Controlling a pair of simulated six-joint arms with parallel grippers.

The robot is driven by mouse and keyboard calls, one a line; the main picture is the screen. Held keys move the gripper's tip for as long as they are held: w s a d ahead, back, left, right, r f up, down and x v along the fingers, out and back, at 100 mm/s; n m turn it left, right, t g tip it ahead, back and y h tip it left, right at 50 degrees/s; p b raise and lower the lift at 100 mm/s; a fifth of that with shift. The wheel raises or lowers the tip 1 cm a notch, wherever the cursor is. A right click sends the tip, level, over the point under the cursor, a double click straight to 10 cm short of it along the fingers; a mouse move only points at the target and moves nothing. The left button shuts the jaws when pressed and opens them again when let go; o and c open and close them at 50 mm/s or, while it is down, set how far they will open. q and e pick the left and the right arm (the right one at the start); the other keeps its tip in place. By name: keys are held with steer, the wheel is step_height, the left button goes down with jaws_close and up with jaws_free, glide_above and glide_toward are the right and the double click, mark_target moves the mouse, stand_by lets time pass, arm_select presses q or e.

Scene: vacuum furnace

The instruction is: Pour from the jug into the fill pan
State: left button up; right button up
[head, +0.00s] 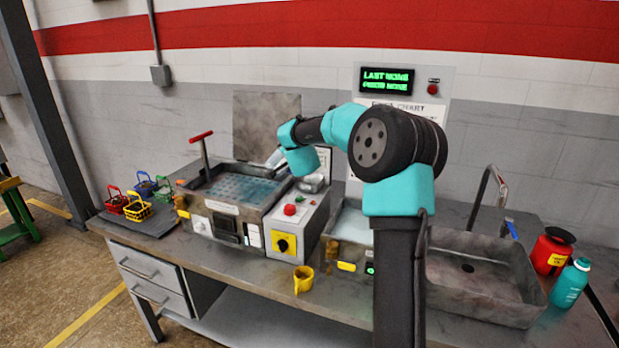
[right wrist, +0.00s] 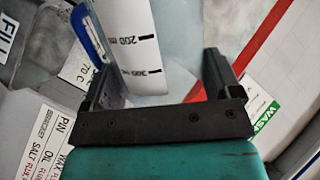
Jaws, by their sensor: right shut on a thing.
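My right gripper (right wrist: 155,75) is shut on a clear jug (right wrist: 140,40) with dark 200 and 300 ml marks; the jug sits between its two fingers. In the head view my right arm reaches to the open bath (head: 235,186) with a perforated plate, and a pale clear part of the jug (head: 275,158) shows over its right rear edge. The jug's spout and contents are hidden. A sign beginning "FILL" (right wrist: 7,38) shows at the upper left of the wrist view. I cannot tell which vessel is the fill pan. My left gripper is not in view.
A control box (head: 290,225) with a red button and a yellow switch stands right of the bath. A grey sink (head: 470,302), a red can (head: 551,252) and a teal bottle (head: 571,284) are at right. Small coloured baskets (head: 138,210) stand at left.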

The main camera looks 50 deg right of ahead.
mark_target(274, 157)
steer(key=shift+a+n, duration=0.1)
steer(key=shift+n, duration=0.2)
stand_by(0.4)
steer(key=shift+w+a+n+h, duration=0.25)
steer(key=shift+n+h, duration=0.15)
steer(key=shift+n, duration=0.1)
steer(key=shift+w+a+r+n+g, duration=0.15)
steer(key=shift+w+a+n+g, duration=0.25)
steer(key=shift+a+n, duration=0.3)
steer(key=shift+w+a+f+n+h, duration=0.4)
steer(key=shift+w+a+f+n, duration=0.15)
steer(key=shift+f, duration=0.2)
steer(key=shift+w+a+f+n+h, duration=0.1)
steer(key=shift+w+a+n+h, duration=0.4)
steer(key=shift+a+n, duration=0.4)
steer(key=shift+w+a+r+n, duration=0.4)
steer(key=shift+r+n, duration=0.1)
steer(key=shift+n, duration=0.35)
